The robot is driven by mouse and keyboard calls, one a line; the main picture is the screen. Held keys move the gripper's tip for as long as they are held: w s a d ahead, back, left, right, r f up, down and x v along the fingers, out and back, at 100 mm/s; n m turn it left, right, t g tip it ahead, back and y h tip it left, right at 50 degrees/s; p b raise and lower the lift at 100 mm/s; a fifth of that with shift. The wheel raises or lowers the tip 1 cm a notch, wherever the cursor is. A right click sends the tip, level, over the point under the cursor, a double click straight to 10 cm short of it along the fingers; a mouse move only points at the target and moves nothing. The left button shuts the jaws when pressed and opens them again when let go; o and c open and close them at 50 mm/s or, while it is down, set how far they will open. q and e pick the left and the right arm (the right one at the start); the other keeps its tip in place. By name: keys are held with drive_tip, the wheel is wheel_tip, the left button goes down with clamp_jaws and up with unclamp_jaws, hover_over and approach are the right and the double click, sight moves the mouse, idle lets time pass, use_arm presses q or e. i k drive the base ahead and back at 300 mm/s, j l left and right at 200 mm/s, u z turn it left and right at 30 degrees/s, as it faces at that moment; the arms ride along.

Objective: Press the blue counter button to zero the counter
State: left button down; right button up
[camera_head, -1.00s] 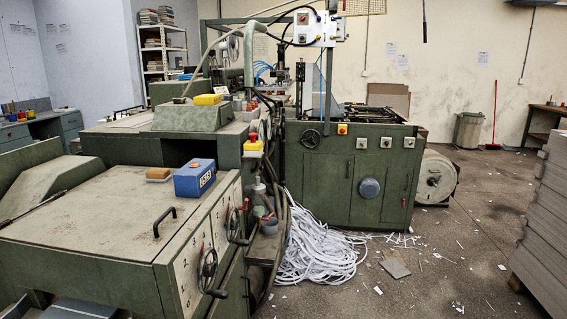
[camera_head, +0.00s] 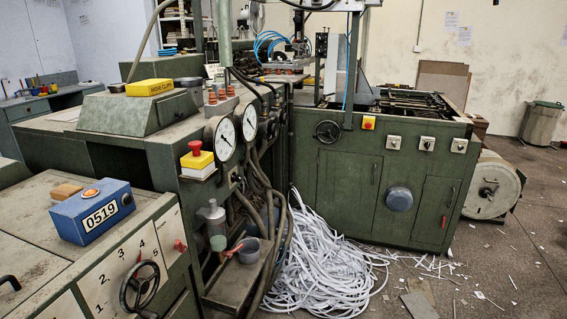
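The counter is a blue box (camera_head: 68,219) on top of the green machine at the lower left. Its white front display reads 0519. A round orange button (camera_head: 91,193) sits on the box's top face, and nothing covers it. Neither of my grippers shows in the head view.
A tan block (camera_head: 66,191) lies behind the counter. A handwheel (camera_head: 140,287) and gauges stick out from the panels.

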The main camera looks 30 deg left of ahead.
sight(128, 200)
drive_tip(key=i+u, duration=0.4)
drive_tip(key=i+l+u, duration=0.25)
drive_tip(key=u, duration=0.2)
drive_tip(key=i+l+u, duration=0.6)
drive_tip(key=u, duration=0.25)
drive_tip(key=i+l+u, duration=0.15)
drive_tip(key=l+u, duration=0.25)
drive_tip(key=i+l+u, duration=0.1)
drive_tip(key=l+u, duration=0.35)
drive_tip(key=l, duration=0.15)
